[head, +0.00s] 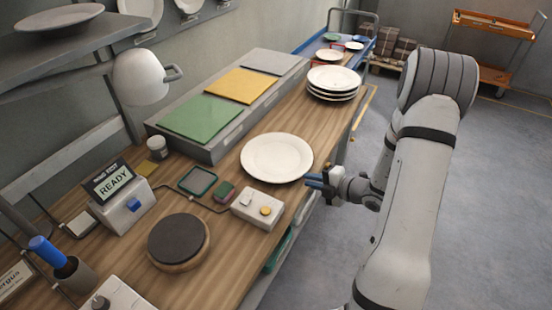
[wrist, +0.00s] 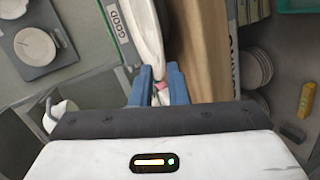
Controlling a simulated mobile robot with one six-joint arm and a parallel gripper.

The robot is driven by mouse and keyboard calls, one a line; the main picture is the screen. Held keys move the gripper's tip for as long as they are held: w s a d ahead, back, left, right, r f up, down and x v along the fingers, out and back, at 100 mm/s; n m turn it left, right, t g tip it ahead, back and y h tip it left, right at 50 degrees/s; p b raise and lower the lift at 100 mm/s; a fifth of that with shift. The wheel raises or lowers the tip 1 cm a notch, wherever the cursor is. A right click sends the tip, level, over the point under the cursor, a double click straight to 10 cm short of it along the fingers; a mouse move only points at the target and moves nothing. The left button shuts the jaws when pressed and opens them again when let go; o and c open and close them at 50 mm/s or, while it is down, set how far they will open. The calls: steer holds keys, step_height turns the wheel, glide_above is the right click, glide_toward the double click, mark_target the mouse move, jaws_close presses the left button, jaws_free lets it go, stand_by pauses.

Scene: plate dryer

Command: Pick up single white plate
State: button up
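A single white plate (head: 277,158) lies flat on the wooden worktop near its front edge. In the wrist view the plate (wrist: 146,32) shows nearly edge-on, its rim reaching down toward the gap between my fingertips. My gripper (head: 314,180) is at the plate's right rim, with its blue fingers pointing at it. In the wrist view the fingers (wrist: 158,82) stand apart with a gap between them. I cannot tell whether they touch the rim.
A stack of white plates (head: 333,83) stands farther back on the worktop. A grey block with green (head: 202,118), yellow and grey pads lies behind the plate. A control box with a yellow button (head: 258,207) sits close to the plate's near side. Open floor lies right.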

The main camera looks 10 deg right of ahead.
mark_target(294, 176)
steer(key=p+x, duration=0.1)
steer(key=x, duration=0.6)
steer(key=shift+w+f+p, duration=0.25)
steer(key=shift+w+p, duration=0.1)
steer(key=shift+p, duration=0.05)
steer(key=shift+c, duration=0.4)
jaws_close()
steer(key=shift+r, duration=0.1)
